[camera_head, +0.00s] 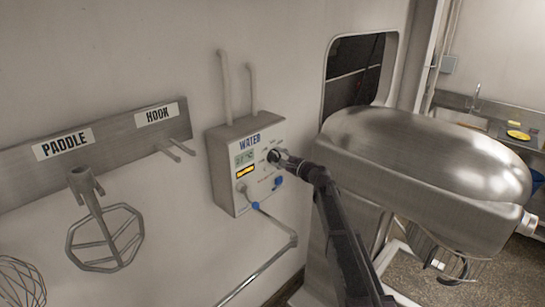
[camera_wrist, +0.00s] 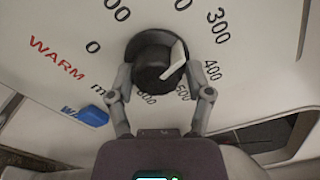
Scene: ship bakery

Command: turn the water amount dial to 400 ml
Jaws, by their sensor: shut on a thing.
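The water amount dial is a round black knob with a white pointer (camera_wrist: 174,60), seen close up in the wrist view. The pointer slants to the upper right, roughly between the 200 mark and the 300 mark (camera_wrist: 217,25). The 400 mark (camera_wrist: 212,70) is printed right of the knob, below 300. My gripper (camera_wrist: 160,76) has one finger on each side of the knob and is shut on it. In the head view, my gripper (camera_head: 279,158) is at the white WATER box (camera_head: 228,192) on the wall and hides most of the dial.
The box has a small display (camera_head: 244,158), a yellow label (camera_head: 245,171) and a blue knob (camera_head: 278,181) below the dial. A pipe (camera_head: 262,268) runs out below. A large metal mixer (camera_head: 420,165) stands close right of my arm. A paddle (camera_head: 105,240) hangs left.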

